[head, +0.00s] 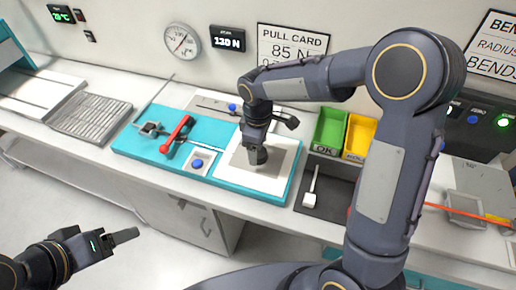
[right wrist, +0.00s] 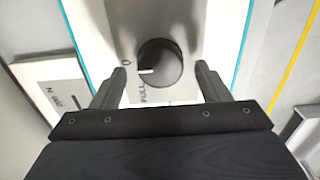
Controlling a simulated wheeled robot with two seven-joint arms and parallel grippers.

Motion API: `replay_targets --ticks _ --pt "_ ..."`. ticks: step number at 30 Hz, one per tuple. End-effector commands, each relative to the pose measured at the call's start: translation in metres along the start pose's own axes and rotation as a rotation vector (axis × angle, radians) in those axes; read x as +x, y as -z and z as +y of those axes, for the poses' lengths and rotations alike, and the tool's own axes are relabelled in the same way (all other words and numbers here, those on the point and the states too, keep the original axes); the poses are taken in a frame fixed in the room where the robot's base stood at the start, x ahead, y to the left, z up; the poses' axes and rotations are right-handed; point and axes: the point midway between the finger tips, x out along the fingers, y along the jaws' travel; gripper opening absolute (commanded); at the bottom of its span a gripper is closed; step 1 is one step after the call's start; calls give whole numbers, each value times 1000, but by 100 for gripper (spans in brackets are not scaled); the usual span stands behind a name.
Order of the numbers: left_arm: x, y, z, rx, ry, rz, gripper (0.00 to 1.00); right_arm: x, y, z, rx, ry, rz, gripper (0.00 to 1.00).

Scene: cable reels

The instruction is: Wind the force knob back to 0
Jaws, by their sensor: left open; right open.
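The force knob (right wrist: 172,62) is a dark round knob on a pale plate, seen from above in the right wrist view. Its white pointer line faces left in that view, close to the small "0" mark (right wrist: 127,62) and a little off it; "PULL" lettering (right wrist: 143,92) is beside it. My right gripper (right wrist: 160,73) is open, with one finger on each side of the knob and visible gaps. In the head view my right gripper (head: 257,154) hides the knob on the teal fixture (head: 262,192). My left gripper (head: 124,236) is open and empty, in front of the bench.
A wall display (head: 228,39) reads about 130 N, beside a dial gauge (head: 182,41). A red-handled lever (head: 178,134) and blue button (head: 197,163) are left of my right gripper. Green (head: 328,130) and yellow (head: 359,136) bins stand to the right.

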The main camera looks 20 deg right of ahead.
Motion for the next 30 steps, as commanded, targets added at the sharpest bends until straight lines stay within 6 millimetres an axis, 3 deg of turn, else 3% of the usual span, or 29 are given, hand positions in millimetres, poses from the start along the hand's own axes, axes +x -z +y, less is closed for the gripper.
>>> replay_targets --ticks 6,11,30 --pt "2 -1 -1 0 0 0 69 -39 1 0 -1 -4 5 69" --pt "3 -2 -1 0 0 0 69 -57 1 0 -1 -2 3 69" --pt "3 -1 -1 0 0 0 69 -64 -4 -1 13 -1 8 69"
